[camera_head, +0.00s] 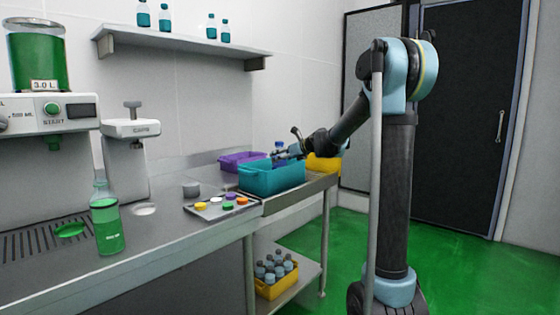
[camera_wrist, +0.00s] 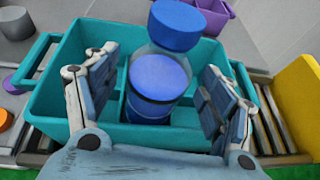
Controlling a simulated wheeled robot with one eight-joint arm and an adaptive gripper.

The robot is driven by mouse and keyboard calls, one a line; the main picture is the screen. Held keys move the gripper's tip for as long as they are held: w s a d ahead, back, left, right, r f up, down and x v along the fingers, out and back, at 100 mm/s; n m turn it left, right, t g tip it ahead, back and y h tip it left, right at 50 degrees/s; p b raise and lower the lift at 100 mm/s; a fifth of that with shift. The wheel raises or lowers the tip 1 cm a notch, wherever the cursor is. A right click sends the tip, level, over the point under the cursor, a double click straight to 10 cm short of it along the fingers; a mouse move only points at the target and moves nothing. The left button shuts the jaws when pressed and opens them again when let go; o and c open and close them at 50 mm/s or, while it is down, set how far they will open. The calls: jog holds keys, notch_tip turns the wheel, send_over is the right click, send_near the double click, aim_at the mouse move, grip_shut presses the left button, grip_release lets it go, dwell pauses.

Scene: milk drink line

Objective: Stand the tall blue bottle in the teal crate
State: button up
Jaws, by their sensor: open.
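The teal crate (camera_head: 272,178) sits on the bench's far end. It fills much of the wrist view, where its rim (camera_wrist: 42,100) and inner dividers show. The tall blue bottle, with blue cap (camera_wrist: 178,25) and blue contents (camera_wrist: 155,105), is inside the crate, looking upright. In the head view its upper part (camera_head: 280,146) rises above the crate rim; its base is hidden. My gripper (camera_wrist: 160,82) is open, with one finger on each side of the bottle and visible gaps between. In the head view my gripper (camera_head: 290,154) is small, over the crate.
A purple crate (camera_head: 242,161) stands behind the teal one and a yellow crate (camera_head: 324,163) to its right. A tray of coloured caps (camera_head: 222,207) lies to the left. A green bottle (camera_head: 107,225) stands near the dispenser. Rollers (camera_wrist: 278,122) lie beside the crate.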

jog(key=v, duration=1)
jog(key=s+d+f+n+g+h, duration=0.2)
jog(key=s+d+f+n, duration=0.4)
jog(key=s, duration=0.9)
jog(key=s+d+f+n+g+h, duration=0.2)
jog(key=s+d+f+n+h, duration=0.2)
jog(key=s+d+f+n, duration=0.3)
jog(key=s+d+f+n+g+h, duration=0.3)
jog(key=s+d+f+n, duration=0.3)
jog(key=s+f+n, duration=0.8)
jog(key=s+f, duration=0.2)
jog(key=s, duration=0.7)
jog(key=shift+d+h, duration=0.3)
jog(key=shift+w+f, duration=0.2)
jog(key=shift+w, duration=0.2)
